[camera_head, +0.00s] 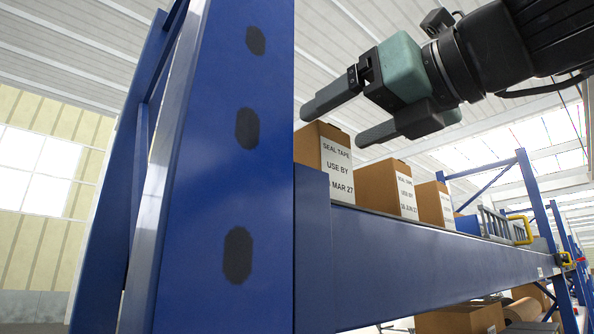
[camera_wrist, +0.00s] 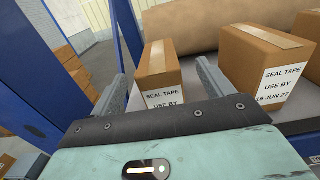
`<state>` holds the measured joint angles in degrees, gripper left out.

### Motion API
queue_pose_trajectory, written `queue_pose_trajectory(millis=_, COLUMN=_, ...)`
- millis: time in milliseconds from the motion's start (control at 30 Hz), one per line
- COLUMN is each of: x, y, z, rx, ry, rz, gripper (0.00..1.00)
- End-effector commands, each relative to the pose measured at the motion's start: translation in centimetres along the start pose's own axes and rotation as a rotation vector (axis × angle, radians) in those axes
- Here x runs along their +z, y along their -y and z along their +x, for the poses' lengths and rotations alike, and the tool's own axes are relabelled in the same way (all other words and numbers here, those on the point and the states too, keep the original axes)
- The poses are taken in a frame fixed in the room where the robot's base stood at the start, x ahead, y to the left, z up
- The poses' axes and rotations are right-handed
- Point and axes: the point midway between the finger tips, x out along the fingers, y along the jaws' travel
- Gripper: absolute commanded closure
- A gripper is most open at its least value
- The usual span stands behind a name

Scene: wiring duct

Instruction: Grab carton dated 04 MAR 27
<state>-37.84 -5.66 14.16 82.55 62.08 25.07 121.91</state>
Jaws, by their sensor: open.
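The carton labelled SEAL TAPE, USE BY, with MAR 27 readable (camera_head: 324,160), stands at the left end of the shelf row in the head view; the day is partly hidden by the beam. My gripper (camera_head: 332,125) is open above and close to it, fingers pointing left. In the wrist view a carton (camera_wrist: 160,68) shows between the two spread fingers, its date line hidden by the gripper body. A second carton (camera_head: 386,188) stands to the right; its label reads 16 JUN 27 in the wrist view (camera_wrist: 268,65). A third carton (camera_head: 431,205) stands further along.
A blue rack upright (camera_head: 215,170) stands left of the cartons. A blue beam (camera_head: 430,255) runs along the shelf front. A brown roll (camera_wrist: 220,22) lies behind the cartons in the wrist view.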

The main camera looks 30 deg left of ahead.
Motion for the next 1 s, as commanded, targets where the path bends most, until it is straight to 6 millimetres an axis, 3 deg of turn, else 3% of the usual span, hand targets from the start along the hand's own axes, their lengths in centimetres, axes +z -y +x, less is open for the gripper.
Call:
queue_pose_trajectory(millis=267, x=-0.1, y=-0.1, z=2.2, rx=0.0, ry=-0.001, rz=0.0, gripper=0.2)
queue_pose_trajectory(millis=567, x=-0.5, y=-0.4, z=6.3, rx=0.0, ry=-0.001, rz=0.0, gripper=0.2)
queue_pose_trajectory(millis=867, x=-0.6, y=-0.4, z=6.8, rx=-0.001, ry=0.0, rz=-0.002, gripper=0.2)
queue_pose_trajectory(millis=1000, x=-0.6, y=-0.4, z=6.8, rx=-0.001, ry=0.0, rz=-0.002, gripper=0.53)
